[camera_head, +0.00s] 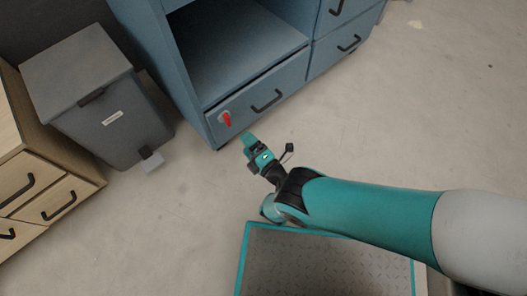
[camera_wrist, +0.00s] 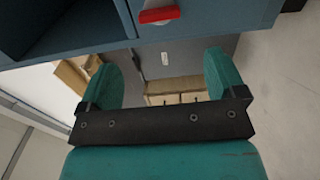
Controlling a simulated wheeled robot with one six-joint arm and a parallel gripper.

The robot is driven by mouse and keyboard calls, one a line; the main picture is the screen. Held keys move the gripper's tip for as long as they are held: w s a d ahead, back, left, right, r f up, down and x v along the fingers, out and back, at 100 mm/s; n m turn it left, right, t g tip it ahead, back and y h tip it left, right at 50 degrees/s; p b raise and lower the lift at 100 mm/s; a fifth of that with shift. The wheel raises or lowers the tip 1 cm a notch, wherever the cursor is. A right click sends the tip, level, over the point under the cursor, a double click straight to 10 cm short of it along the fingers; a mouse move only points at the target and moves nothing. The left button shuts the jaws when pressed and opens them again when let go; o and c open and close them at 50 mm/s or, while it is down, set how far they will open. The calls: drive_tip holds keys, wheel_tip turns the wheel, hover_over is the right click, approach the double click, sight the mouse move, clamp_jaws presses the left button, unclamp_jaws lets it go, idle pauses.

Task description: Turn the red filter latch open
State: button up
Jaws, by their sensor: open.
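The red latch (camera_head: 227,119) is a small red handle on a pale round base, on the left end of the low drawer front of the blue cabinet. In the head view it points roughly downward.
The blue cabinet (camera_head: 180,62) has an open compartment above the drawer (camera_head: 262,100), which has a black handle. A grey bin (camera_head: 108,120) with a pedal stands left of it. A wooden drawer unit (camera_head: 50,195) is at far left. The floor (camera_head: 400,110) to the right is clear.

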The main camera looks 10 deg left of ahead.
drive_tip(key=p+v, duration=0.4)
drive_tip(key=v, duration=0.2)
drive_tip(key=shift+s+d, duration=0.2)
